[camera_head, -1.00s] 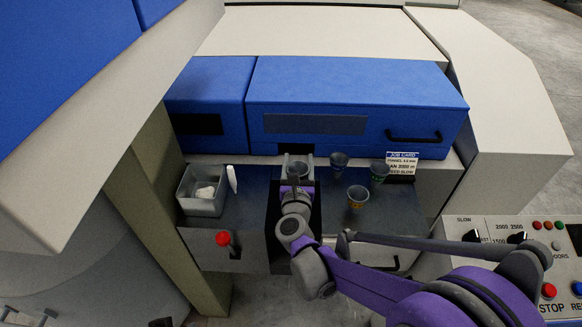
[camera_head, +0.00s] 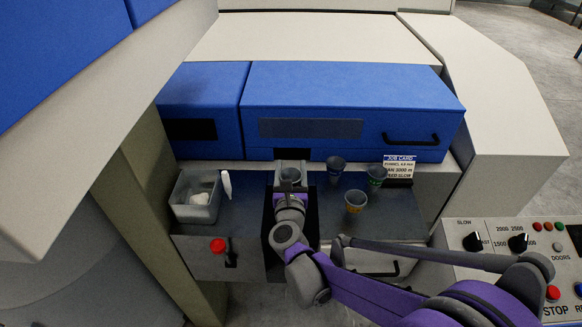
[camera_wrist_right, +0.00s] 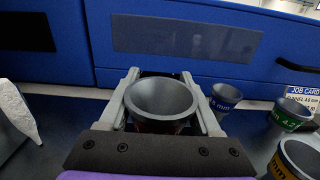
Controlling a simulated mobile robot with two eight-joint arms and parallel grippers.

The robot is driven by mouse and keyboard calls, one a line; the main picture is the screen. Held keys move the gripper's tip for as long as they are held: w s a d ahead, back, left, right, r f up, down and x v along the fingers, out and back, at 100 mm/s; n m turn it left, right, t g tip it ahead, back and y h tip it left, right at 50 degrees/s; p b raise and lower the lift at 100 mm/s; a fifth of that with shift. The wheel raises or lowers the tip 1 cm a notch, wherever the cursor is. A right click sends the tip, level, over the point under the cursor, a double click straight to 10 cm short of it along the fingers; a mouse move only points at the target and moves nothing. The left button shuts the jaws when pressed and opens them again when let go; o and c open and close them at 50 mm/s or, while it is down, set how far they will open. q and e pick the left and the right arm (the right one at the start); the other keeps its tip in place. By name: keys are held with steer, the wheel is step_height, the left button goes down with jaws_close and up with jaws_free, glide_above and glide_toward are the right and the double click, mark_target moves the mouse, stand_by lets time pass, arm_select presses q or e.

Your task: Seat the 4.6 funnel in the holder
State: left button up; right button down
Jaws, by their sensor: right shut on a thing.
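My right gripper (camera_head: 290,177) is shut on a grey funnel (camera_wrist_right: 161,98), upright with its wide mouth facing up. In the wrist view a pale finger stands on each side of it; its size marking is hidden. In the head view the held funnel (camera_head: 290,174) is at the back of the bench, in front of a dark opening under the blue cover. I cannot make out the holder, or whether the funnel touches it, because my gripper and wrist cover that spot. My left gripper is not in view.
Funnels with blue (camera_head: 335,168), green (camera_head: 376,175) and orange (camera_head: 355,201) bands stand on the bench to the right. A job card (camera_head: 399,167) stands behind them. A grey bin (camera_head: 196,212) and red-knobbed lever (camera_head: 218,246) are left. A blue cover (camera_head: 350,105) rises behind.

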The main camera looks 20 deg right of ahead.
steer(key=shift+f+b, duration=2.55)
steer(key=shift+f, duration=1.05)
steer(key=shift+s+f, duration=0.15)
steer(key=shift+f, duration=0.1)
steer(key=shift+a+f, duration=0.1)
jaws_free()
steer(key=shift+s+a+f, duration=0.1)
steer(key=shift+s+a, duration=0.15)
steer(key=shift+s, duration=0.3)
steer(key=v, duration=0.9)
steer(key=shift+r, duration=0.4)
steer(key=shift+s, duration=0.3)
